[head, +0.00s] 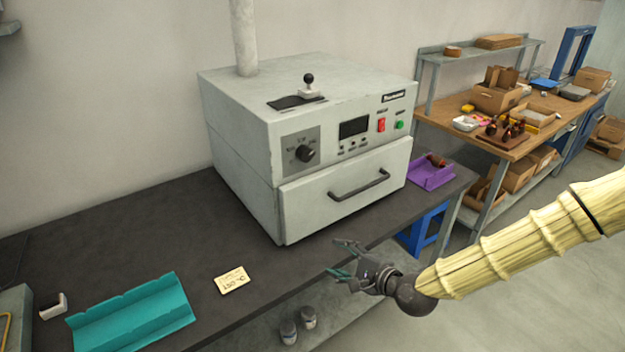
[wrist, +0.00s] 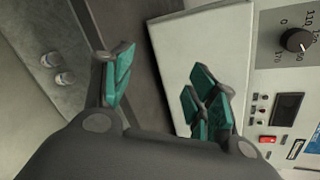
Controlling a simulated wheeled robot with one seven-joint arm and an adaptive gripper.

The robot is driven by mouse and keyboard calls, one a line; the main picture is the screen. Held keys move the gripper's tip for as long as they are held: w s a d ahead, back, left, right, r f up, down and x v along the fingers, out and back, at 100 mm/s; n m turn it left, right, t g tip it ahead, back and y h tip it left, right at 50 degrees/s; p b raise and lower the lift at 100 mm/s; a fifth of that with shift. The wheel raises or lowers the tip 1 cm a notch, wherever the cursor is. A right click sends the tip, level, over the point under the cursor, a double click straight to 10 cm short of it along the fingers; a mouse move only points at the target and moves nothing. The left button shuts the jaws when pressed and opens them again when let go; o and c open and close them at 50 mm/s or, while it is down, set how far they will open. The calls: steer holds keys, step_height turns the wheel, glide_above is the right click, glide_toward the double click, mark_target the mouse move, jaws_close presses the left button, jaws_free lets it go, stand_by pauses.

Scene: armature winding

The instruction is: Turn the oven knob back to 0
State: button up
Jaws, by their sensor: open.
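The oven (head: 245,125) is a grey box on the dark bench, with its drawer-like door shut. Its black knob (head: 306,153) sits on a darker dial plate at the left of the front panel. In the wrist view the knob (wrist: 297,40) shows at the upper right, with 0 and other numbers around it; its pointer's exact setting is hard to read. My gripper (head: 346,259) is open and empty in front of the oven, below and to the right of the knob and well apart from it. Its teal-padded fingers (wrist: 165,92) are spread in the wrist view.
The oven's door handle (head: 360,186) juts out between my gripper and the panel. A teal tray (head: 130,315) and a card (head: 232,280) lie on the bench (head: 130,225). A purple tray (head: 432,176) stands right of the oven. A wooden workbench (head: 540,135) is farther right.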

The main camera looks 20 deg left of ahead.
mark_target(308, 156)
steer(key=w+a+r+m+t+y+p, duration=0.15)
steer(key=w+r, duration=0.25)
steer(key=r, duration=0.6)
steer(key=w+a+r+m+t+y, duration=0.15)
steer(key=w+r, duration=0.25)
steer(key=r, duration=0.6)
steer(key=shift+g, duration=0.4)
steer(key=p+x, duration=0.4)
steer(key=x, duration=0.4)
steer(key=shift+a, duration=0.3)
steer(key=shift+p+x, duration=0.35)
steer(key=shift+x, duration=0.65)
steer(key=shift+f, duration=0.15)
steer(key=c, duration=1)
